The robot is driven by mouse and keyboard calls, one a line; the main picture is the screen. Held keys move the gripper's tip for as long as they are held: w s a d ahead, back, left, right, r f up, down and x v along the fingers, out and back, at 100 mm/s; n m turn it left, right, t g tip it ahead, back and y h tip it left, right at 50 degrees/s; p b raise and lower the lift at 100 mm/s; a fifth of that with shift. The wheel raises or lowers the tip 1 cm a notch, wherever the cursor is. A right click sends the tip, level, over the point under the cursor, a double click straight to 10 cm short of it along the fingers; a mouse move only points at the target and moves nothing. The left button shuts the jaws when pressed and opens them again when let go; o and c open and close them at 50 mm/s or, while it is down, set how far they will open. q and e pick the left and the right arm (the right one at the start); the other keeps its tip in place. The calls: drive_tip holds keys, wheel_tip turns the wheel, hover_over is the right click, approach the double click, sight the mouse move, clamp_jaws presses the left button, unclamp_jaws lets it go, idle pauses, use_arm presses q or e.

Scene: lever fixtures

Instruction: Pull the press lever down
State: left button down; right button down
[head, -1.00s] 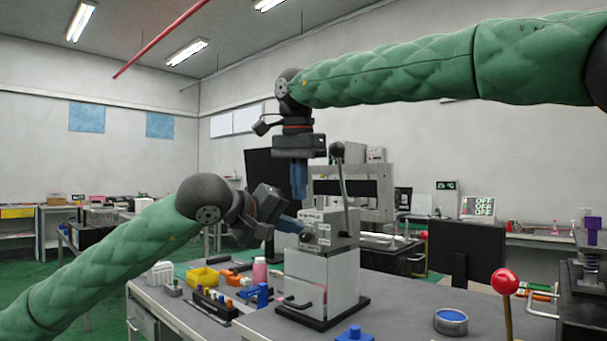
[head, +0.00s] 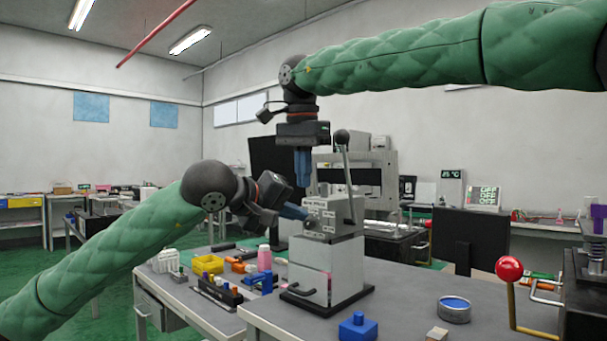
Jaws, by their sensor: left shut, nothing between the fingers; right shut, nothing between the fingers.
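A grey box-shaped fixture (head: 327,258) on a black base stands on the bench in the middle. A lever (head: 346,165) with a black ball knob rises nearly upright at its right side. At the right, a red ball knob (head: 509,268) tops a yellowish lever (head: 511,306) beside a dark press-like machine (head: 590,265). My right gripper (head: 303,170) points down, shut and empty, left of the black-knobbed lever and apart from it in the picture. My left gripper (head: 303,215) is shut and empty, its blue fingers at the grey fixture's upper left; contact cannot be told.
A blue block (head: 357,328), a round tin (head: 453,309) and a small wooden block (head: 437,335) lie on the front bench. A yellow bin (head: 207,264), a pink bottle (head: 264,258) and small tools crowd the left. A dark monitor (head: 470,238) stands behind.

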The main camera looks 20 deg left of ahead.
idle(0.5)
use_arm(q)
drive_tip(key=c, duration=1)
unclamp_jaws()
drive_tip(key=shift+o, duration=0.2)
drive_tip(key=shift+s+a, duration=0.1)
